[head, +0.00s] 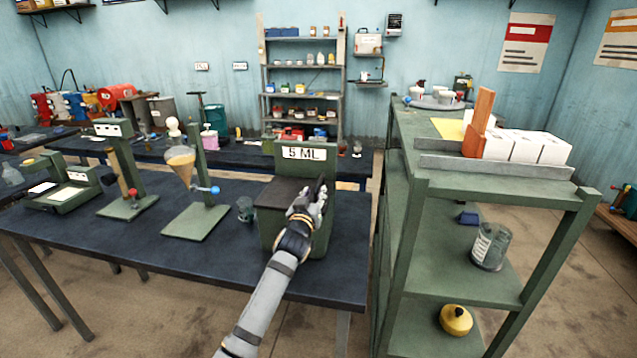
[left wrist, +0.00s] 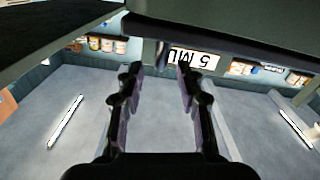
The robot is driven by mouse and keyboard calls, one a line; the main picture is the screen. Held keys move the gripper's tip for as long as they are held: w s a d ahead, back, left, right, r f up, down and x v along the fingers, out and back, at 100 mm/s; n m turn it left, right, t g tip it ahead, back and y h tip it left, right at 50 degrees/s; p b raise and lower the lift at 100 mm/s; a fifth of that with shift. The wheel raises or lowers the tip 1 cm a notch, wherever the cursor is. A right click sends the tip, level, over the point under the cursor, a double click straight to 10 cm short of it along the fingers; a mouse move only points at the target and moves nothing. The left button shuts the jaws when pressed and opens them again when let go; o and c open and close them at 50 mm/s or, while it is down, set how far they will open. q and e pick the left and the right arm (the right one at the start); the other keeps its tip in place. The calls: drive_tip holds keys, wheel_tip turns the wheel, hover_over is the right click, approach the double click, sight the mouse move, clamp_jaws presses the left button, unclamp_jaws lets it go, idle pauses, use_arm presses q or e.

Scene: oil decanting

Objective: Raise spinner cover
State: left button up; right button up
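The spinner is a green box on the dark bench in the head view, with a white "5 ML" sign (head: 304,153) on a raised panel at its back. Its cover (head: 282,193) is a dark flat plate lying across the top and looks closed. My left gripper (head: 318,193) is at the cover's front right edge. In the left wrist view the fingers (left wrist: 160,82) are spread with a gap between them. The dark underside or edge of the cover (left wrist: 235,48) crosses above the fingertips, and the sign shows upside down behind. Contact cannot be told. My right gripper is not in view.
A funnel of amber oil (head: 181,165) on a green stand and a small glass jar (head: 245,209) are left of the spinner. A green shelf rack (head: 480,190) stands close on the right, holding a glass beaker (head: 490,247) and white boxes (head: 525,147).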

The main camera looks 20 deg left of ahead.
use_arm(q)
drive_tip(key=p+x, duration=0.1)
drive_tip(key=x, duration=0.5)
drive_tip(key=shift+w+a, duration=0.1)
drive_tip(key=shift+w, duration=0.1)
clamp_jaws()
